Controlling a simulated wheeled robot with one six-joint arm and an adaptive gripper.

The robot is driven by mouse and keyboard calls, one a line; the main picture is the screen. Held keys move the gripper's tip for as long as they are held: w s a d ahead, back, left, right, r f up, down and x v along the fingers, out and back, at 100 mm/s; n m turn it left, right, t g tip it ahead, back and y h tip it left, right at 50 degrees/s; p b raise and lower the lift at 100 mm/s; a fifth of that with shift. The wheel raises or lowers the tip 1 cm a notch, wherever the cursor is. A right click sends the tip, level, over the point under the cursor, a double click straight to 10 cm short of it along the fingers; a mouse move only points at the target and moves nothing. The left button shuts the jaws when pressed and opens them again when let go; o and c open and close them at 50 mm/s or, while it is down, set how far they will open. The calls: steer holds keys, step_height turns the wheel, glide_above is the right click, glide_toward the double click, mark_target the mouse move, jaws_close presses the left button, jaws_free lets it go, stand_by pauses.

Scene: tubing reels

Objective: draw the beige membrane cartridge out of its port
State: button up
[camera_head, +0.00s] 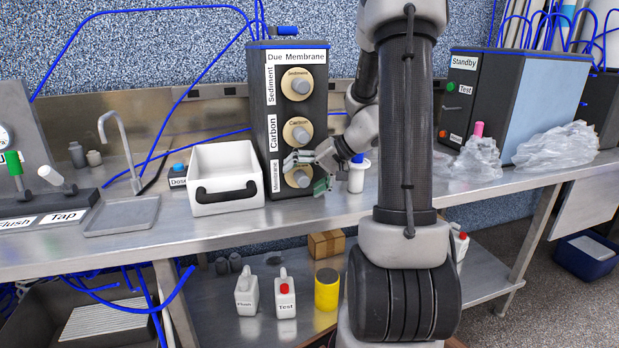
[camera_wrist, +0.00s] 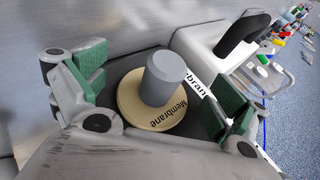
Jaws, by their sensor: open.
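The membrane cartridge (camera_wrist: 150,118) shows in the wrist view as a beige round face with the word Membrane and a grey knob (camera_wrist: 163,79) at its middle. It sits in the lowest port of the dark housing (camera_head: 261,110). My gripper (camera_wrist: 160,88) is open, with one green-padded finger on each side of the knob and apart from it. In the head view my gripper (camera_head: 311,172) is in front of the lowest port and partly hides the cartridge (camera_head: 299,176). How near the fingertips are to the face is hard to tell.
Above are the Carbon cartridge (camera_head: 298,134) and the Sediment cartridge (camera_head: 297,84). A white bin (camera_head: 225,198) with a black handle stands left of the housing. A white bottle with a blue cap (camera_head: 357,176) stands to its right. The bench front (camera_head: 250,228) is clear.

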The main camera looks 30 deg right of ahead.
steer(key=c, duration=1.4)
steer(key=shift+s+a, duration=0.55)
steer(key=shift+s, duration=1.4)
steer(key=shift+s+a, duration=0.55)
steer(key=shift+s, duration=1.35)
steer(key=shift+s+a, duration=0.55)
steer(key=shift+s, duration=1.4)
steer(key=shift+r, duration=4)
